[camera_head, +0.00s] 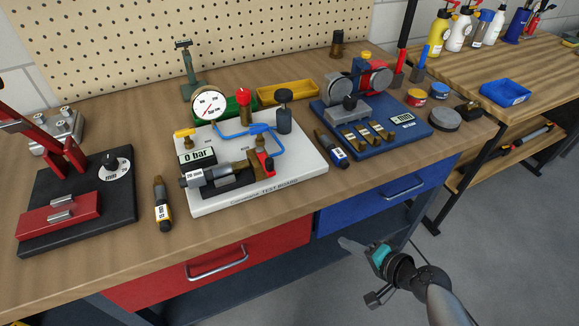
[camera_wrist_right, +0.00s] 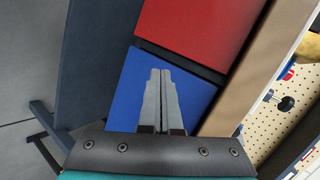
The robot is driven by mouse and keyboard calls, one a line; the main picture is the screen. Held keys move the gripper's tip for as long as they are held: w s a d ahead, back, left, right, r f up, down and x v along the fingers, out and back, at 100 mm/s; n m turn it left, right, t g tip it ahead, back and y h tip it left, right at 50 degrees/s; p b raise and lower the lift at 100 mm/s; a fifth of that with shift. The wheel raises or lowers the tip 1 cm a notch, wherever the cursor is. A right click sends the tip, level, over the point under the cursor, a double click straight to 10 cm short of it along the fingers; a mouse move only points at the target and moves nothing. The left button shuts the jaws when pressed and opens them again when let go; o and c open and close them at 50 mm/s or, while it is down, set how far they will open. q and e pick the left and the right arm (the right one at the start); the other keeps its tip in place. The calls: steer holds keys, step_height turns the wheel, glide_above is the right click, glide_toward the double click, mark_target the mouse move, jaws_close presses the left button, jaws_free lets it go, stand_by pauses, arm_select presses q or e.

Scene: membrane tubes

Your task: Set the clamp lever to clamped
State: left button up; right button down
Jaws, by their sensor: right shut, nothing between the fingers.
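A white test board (camera_head: 215,207) stands on the workbench. On it a black fixture holds a grey cylinder (camera_head: 205,178) and a brown fitting, with a small red lever (camera_head: 265,161) at its right end. This red lever looks like the clamp lever; I cannot tell its setting at this size. My right gripper (camera_head: 343,243) is in front of the bench, apart from the board, over the floor beside the drawers. In the right wrist view its two fingers (camera_wrist_right: 160,75) are together with nothing between them. My left gripper is not in view.
A black press with a red arm (camera_head: 75,150) stands left, and a blue device base (camera_head: 400,140) right. Two screwdriver-like tools (camera_head: 162,205) (camera_head: 331,150) lie beside the board. A red drawer (camera_head: 210,270) and a blue drawer (camera_head: 385,195) are under the bench.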

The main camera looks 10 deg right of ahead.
steer(key=w+r, duration=0.1)
steer(key=r, duration=0.2)
steer(key=w+r+t+y, duration=0.1)
steer(key=r, duration=0.2)
steer(key=a+r+t+y, duration=0.1)
steer(key=r, duration=0.2)
steer(key=shift+w+r+b, duration=0.35)
steer(key=shift+w, duration=0.05)
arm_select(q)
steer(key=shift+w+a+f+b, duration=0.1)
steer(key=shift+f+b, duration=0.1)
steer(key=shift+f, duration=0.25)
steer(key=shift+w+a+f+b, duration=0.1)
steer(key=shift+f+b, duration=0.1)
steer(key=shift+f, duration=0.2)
arm_select(e)
step_height(320, 180, up, 12)
steer(key=a+t+y, duration=0.1)
steer(key=a+y, duration=0.1)
steer(key=y, duration=0.2)
steer(key=shift+s, duration=0.25)
